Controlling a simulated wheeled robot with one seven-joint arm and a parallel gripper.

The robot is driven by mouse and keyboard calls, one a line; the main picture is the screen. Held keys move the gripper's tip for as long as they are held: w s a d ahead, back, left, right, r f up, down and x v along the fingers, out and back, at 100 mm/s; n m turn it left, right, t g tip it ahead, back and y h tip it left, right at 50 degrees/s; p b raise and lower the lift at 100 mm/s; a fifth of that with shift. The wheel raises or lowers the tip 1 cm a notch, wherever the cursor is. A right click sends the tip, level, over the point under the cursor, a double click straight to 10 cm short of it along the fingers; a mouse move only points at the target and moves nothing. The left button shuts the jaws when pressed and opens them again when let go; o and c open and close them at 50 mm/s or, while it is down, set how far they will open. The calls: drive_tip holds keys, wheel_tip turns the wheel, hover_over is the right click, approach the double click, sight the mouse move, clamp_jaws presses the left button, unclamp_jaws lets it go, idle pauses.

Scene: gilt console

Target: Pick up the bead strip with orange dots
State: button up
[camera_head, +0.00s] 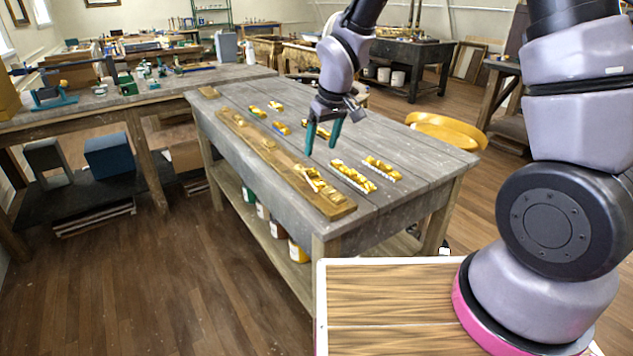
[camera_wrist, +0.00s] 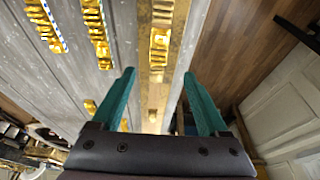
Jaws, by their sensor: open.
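Several short gilt strips lie on the grey table. I cannot make out orange dots on any of them, so I cannot tell which is the bead strip named. A longer gilt strip with a pale edge (camera_head: 353,176) lies near the front right, and a similar strip (camera_head: 382,168) lies beside it. In the wrist view, a gilt strip with a blue-and-white edge (camera_wrist: 46,25) and another gilt strip (camera_wrist: 97,35) lie left of my fingers. My gripper (camera_head: 322,148) is open and empty above the table; its teal fingers (camera_wrist: 160,76) are apart, with a wooden board between them in view.
The long wooden board (camera_head: 335,205) runs along the table's left edge and carries gilt pieces (camera_head: 312,180). Smaller strips (camera_head: 258,111) lie farther back on the table. A round yellow stool (camera_head: 445,130) stands at the right. The table's right part (camera_head: 425,150) is clear.

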sight(316, 174)
drive_tip(key=x, duration=0.9)
drive_tip(key=shift+d+f, duration=0.2)
drive_tip(key=shift+f, duration=0.2)
clamp_jaws()
